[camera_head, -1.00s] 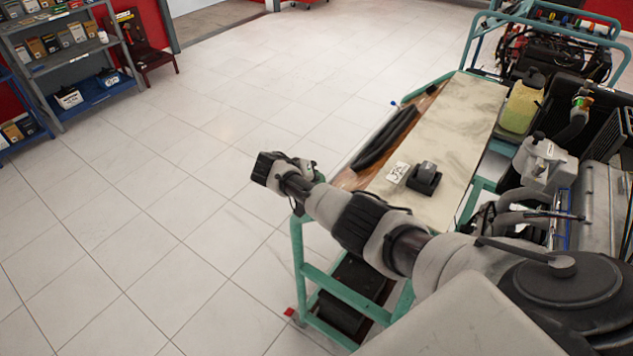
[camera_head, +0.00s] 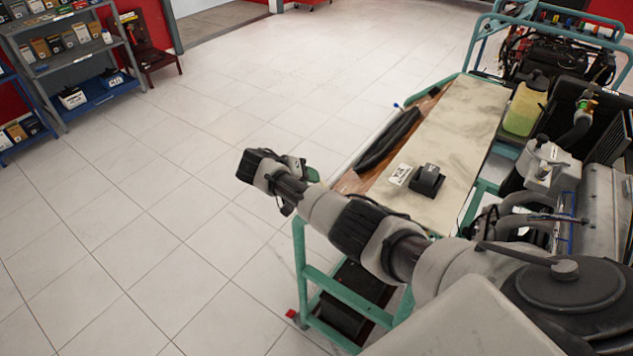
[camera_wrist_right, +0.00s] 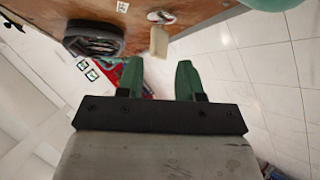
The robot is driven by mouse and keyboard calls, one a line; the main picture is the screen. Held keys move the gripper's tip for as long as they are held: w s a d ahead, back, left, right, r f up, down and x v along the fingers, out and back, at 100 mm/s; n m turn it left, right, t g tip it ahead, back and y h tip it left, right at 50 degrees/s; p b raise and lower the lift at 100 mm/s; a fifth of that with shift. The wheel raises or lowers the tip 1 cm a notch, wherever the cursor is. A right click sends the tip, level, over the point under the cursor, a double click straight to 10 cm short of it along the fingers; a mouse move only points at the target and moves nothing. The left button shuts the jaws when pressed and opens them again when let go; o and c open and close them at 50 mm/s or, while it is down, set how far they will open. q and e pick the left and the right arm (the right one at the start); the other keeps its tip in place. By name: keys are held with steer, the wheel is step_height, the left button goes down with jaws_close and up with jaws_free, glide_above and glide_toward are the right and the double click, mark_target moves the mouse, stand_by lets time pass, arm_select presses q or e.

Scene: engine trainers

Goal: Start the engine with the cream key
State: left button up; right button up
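A cream key (camera_wrist_right: 159,41) shows in the right wrist view, sticking out from a round metal ignition switch (camera_wrist_right: 161,17) on a wooden panel (camera_wrist_right: 210,10). My right gripper (camera_wrist_right: 159,66) has two green fingers, spread apart with nothing between them. The key is just beyond the fingertips, roughly in line with the gap, and appears apart from both fingers. In the head view the right gripper (camera_head: 301,171) is partly hidden by my wrist, off the left end of the engine trainer's bench (camera_head: 455,125). The key is hidden in the head view. My left gripper is not in view.
A black round housing (camera_wrist_right: 93,40) sits on the panel beside the switch. On the bench are a small black device (camera_head: 427,180) and a white card (camera_head: 400,174). The green stand frame (camera_head: 345,295) is below my arm. Open tiled floor lies to the left.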

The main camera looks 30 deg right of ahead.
steer(key=v, duration=0.6)
steer(key=shift+b, duration=0.45)
steer(key=shift+a, duration=0.15)
